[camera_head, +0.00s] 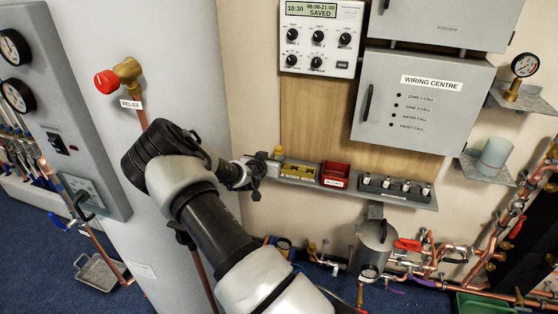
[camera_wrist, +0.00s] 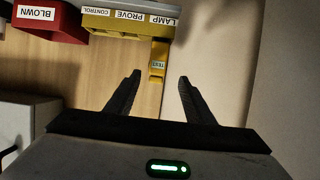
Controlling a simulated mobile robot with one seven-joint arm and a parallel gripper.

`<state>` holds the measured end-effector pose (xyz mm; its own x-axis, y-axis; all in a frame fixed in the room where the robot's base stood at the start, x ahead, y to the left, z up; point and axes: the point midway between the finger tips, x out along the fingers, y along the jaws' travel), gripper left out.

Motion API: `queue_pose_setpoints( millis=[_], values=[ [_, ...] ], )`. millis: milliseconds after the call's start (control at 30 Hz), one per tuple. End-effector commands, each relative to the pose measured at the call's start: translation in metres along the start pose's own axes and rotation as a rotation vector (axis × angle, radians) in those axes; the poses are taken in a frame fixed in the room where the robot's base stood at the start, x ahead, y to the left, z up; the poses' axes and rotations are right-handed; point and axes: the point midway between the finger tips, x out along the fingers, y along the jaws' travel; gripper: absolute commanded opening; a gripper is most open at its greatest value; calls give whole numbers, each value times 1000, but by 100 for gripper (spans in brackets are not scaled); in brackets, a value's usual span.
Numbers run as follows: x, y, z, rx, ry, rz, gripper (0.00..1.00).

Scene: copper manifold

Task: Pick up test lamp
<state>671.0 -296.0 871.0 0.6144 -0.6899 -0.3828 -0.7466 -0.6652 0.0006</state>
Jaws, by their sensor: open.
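The test lamp (camera_wrist: 158,60) is a yellow upright piece with a "TEST" label, seen upside down in the wrist view. It stands by a yellow holder (camera_wrist: 118,24) labelled "CONTROL", "PROVE" and "LAMP". In the head view the lamp's yellow top (camera_head: 279,153) shows at the left end of the shelf. My gripper (camera_wrist: 160,76) is open and empty, its two dark fingertips in line with either side of the lamp, with a gap still visible. In the head view my gripper (camera_head: 260,168) is beside the shelf's left end, partly hidden by my wrist.
The grey shelf (camera_head: 425,199) also holds a red "BLOWN" bin (camera_wrist: 48,20) and a rack of small parts (camera_head: 395,186). A grey wiring box (camera_head: 425,100) hangs above it. Copper pipework and a grey canister (camera_head: 372,245) are below. A white cylinder (camera_head: 180,75) stands left.

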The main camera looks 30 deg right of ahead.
Motion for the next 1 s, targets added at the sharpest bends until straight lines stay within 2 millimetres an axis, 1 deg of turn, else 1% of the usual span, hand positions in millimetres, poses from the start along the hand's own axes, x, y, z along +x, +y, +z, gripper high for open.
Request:
queue_pose_setpoints(
  millis=[133,300,400,500,667,700,867,900,967,1000],
  values=[
    [13,3,-1,0,2,1,48],
    [39,6,-1,0,1,0,48],
    [49,6,-1,0,0,0,48],
    [53,6,-2,1,1,-1,48],
    [53,6,-2,1,0,-1,48],
    [53,6,-2,1,0,-1,47],
    [53,5,-2,1,0,-1,20],
    [53,5,-2,1,0,-1,13],
    [53,5,-2,1,0,-1,3],
    [53,5,-3,1,1,-1,1]
  ],
)
